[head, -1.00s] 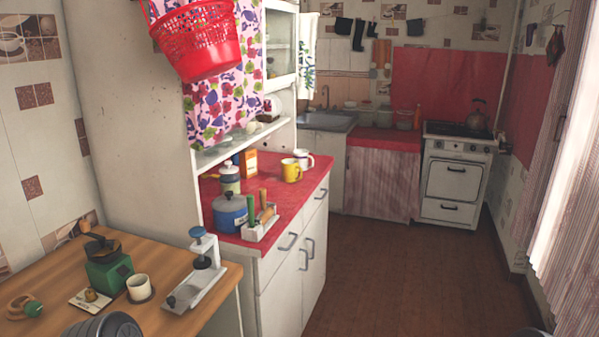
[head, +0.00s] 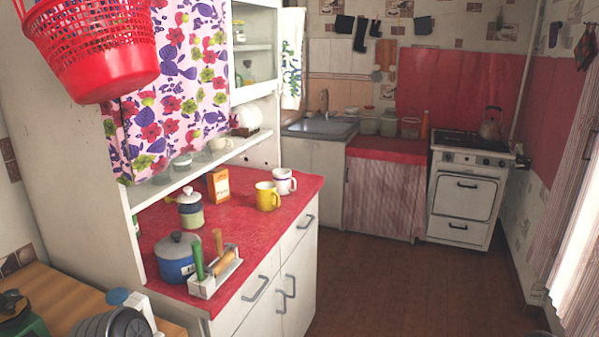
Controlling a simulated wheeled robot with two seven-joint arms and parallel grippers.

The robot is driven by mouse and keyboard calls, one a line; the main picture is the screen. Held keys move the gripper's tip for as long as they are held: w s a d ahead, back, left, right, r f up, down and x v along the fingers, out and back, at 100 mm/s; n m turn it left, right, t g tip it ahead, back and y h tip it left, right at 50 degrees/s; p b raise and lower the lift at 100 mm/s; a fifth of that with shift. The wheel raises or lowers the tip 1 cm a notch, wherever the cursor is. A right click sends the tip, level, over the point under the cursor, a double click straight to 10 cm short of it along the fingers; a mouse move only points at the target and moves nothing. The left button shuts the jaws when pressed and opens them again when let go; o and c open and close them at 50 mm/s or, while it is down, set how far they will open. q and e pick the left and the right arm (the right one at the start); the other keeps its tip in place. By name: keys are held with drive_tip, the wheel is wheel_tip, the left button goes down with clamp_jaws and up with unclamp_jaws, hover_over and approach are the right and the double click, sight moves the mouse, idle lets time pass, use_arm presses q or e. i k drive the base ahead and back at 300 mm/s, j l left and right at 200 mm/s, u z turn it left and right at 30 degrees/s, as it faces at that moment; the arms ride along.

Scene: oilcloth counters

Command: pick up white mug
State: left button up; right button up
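A white mug (head: 284,181) stands upright on the red countertop of the cabinet, near its back right edge. A yellow mug (head: 267,196) stands close in front of it and to its left, hiding a little of its left side. Neither of my grippers is in view; only a dark grey part of my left arm shows at the bottom left.
The red countertop (head: 240,235) also holds an orange box (head: 218,185), a lidded canister (head: 190,212), a blue pot (head: 177,260) and a white tool holder (head: 215,275). A red basket (head: 95,50) hangs at upper left. The brown floor (head: 375,280) at right is clear.

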sight(282, 177)
drive_tip(key=i+l, duration=0.25)
drive_tip(key=i, duration=0.2)
drive_tip(key=i+l, duration=0.25)
drive_tip(key=i, duration=0.2)
drive_tip(key=i+l, duration=0.25)
drive_tip(key=i, duration=0.15)
drive_tip(key=i+l, duration=0.25)
drive_tip(key=i, duration=0.2)
drive_tip(key=i+l, duration=0.25)
drive_tip(key=i, duration=0.2)
